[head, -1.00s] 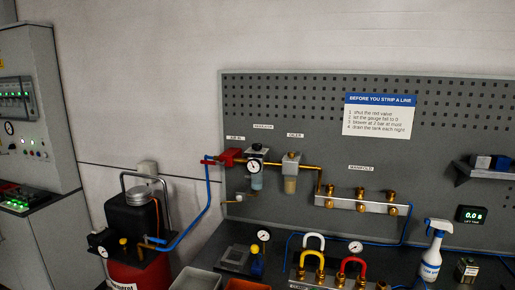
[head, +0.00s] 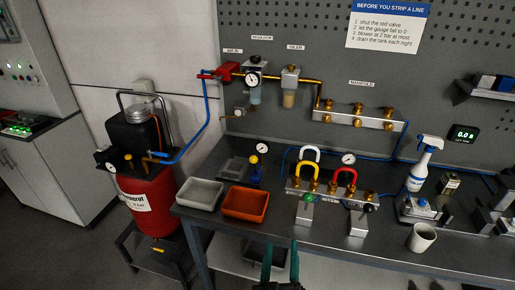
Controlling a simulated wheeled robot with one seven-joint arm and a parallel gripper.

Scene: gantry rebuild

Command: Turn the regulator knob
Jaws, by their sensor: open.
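The regulator (head: 255,94) hangs on the grey pegboard below its label, with a round white gauge (head: 252,79) on its front. Its dark knob (head: 257,60) is on top, small in the head view, and I cannot read its angle. A red valve (head: 228,70) sits just left of it, on the air inlet. My gripper (head: 281,250) shows at the bottom edge, with two teal fingers apart and nothing between them. It is in front of the bench edge, well below and apart from the regulator.
A red compressor tank (head: 150,205) stands left. The oiler (head: 290,85) is right of the regulator.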

